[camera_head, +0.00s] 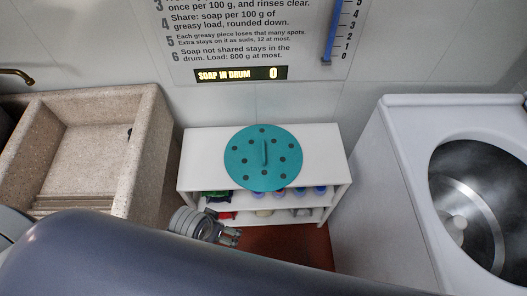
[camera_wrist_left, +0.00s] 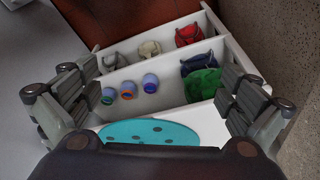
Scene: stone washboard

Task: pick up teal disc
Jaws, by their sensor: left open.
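The teal disc (camera_head: 245,172) lies on top of the white shelf unit in the head view. It is round with several dark holes and a raised teal handle (camera_head: 264,152) across its middle. In the left wrist view part of the disc (camera_wrist_left: 150,130) shows at the bottom, between the fingers and partly hidden by the gripper body. My left gripper (camera_head: 232,236) is in front of and below the disc in the head view. My right gripper is not in view.
The white shelf unit (camera_head: 203,147) holds small jars and red, green and dark items on its lower shelves. A stone basin (camera_head: 150,130) stands at the left. A white washer drum machine (camera_head: 395,150) stands at the right. A sign (camera_head: 260,40) hangs behind.

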